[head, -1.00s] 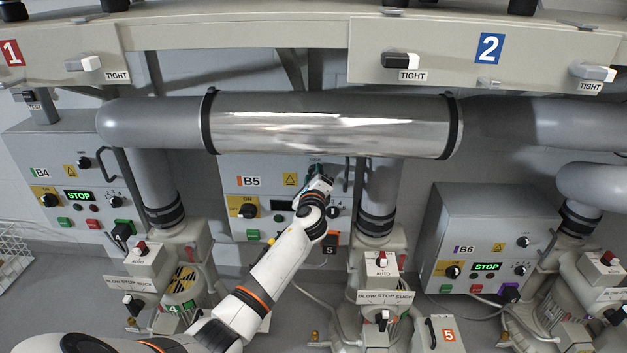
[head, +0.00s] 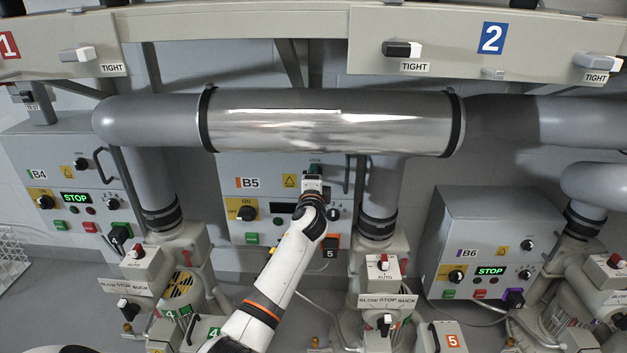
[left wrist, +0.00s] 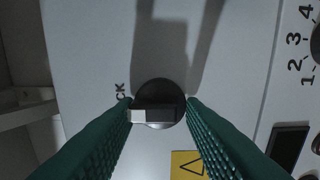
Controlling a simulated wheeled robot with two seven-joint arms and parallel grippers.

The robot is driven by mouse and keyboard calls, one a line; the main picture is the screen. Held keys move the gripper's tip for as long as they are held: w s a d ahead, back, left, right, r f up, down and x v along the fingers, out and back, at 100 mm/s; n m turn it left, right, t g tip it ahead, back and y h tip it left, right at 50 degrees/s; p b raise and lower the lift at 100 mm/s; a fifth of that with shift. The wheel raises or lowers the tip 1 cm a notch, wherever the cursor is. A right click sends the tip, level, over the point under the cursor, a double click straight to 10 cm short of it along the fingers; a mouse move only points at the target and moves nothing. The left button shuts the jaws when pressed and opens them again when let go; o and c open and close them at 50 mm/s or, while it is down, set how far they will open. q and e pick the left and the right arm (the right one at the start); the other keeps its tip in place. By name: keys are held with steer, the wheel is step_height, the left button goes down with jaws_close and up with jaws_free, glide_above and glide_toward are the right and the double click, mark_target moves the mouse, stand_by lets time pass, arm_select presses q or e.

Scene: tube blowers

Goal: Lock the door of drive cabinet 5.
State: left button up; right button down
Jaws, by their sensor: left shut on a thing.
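Drive cabinet 5 (head: 268,211) is the grey box labelled B5, under the shiny pipe. My left gripper (head: 315,170) is at the upper part of its door, right of the yellow warning sign, and my arm covers part of the front. In the left wrist view, my left gripper (left wrist: 158,110) has its green fingers on either side of the round dark lock knob (left wrist: 158,90). It is shut on the knob's bar, which lies crosswise between the fingertips. Part of a label ending in "CK" shows beside the knob. My right gripper is not in view.
The shiny pipe (head: 330,120) runs just above the cabinet. A door handle (head: 347,174) is close right of my gripper. Cabinets B4 (head: 60,200) and B6 (head: 500,235) stand either side.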

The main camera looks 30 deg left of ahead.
arm_select(q)
steer(key=shift+w+r, duration=0.1)
steer(key=shift+r, duration=0.45)
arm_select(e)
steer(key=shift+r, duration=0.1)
arm_select(q)
steer(key=o, duration=0.8)
steer(key=shift+d+f, duration=0.1)
steer(key=shift+f, duration=0.1)
steer(key=p+v, duration=0.2)
steer(key=v, duration=1)
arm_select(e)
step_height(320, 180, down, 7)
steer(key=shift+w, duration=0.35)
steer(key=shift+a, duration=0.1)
